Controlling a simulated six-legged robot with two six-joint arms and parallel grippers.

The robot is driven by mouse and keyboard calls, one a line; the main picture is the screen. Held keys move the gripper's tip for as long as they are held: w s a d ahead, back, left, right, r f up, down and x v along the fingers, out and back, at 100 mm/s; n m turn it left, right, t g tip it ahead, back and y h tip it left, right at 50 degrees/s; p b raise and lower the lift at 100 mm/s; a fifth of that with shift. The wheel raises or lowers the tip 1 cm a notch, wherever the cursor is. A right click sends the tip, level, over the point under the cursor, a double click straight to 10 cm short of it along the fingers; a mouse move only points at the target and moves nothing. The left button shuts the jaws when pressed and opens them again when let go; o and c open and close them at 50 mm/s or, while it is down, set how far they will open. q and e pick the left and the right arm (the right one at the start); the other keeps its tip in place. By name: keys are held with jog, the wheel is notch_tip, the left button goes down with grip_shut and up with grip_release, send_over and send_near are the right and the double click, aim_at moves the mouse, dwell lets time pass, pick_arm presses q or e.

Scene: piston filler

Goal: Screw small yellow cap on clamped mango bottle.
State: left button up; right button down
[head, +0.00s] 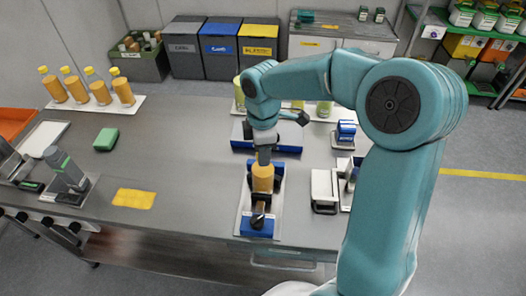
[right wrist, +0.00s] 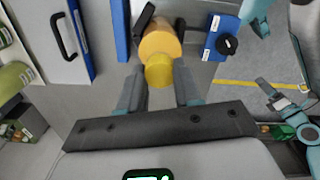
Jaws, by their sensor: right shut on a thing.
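The mango bottle (head: 262,178) is orange and stands upright in a blue clamp (head: 257,224) on a white base plate, near the table's front edge. It also shows in the right wrist view (right wrist: 160,43). The small yellow cap (right wrist: 159,71) shows in the right wrist view at the bottle's top, between my fingertips. My right gripper (head: 264,156) points down over the bottle and is shut on the cap. In the head view the fingers hide the cap. I cannot tell how far the cap sits on the neck.
Several capped orange bottles (head: 77,89) stand on a white tray at the back left. A green sponge (head: 106,139) and a yellow cloth (head: 133,199) lie to the left. A grey device (head: 66,172) stands at far left.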

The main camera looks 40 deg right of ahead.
jog(key=m, duration=0.4)
jog(key=shift+f+m+b, duration=0.1)
jog(key=shift+m+b, duration=0.3)
jog(key=m, duration=0.3)
jog(key=c, duration=0.7)
grip_release()
jog(key=shift+r+n+p, duration=0.2)
jog(key=shift+n+p, duration=0.1)
jog(key=shift+n, duration=0.8)
jog(key=n+p, duration=0.1)
jog(key=n, duration=0.4)
jog(key=shift+n, duration=0.3)
jog(key=n+p, duration=0.2)
jog(key=n, duration=0.3)
jog(key=shift+f+n, duration=0.15)
jog(key=shift+n, duration=0.95)
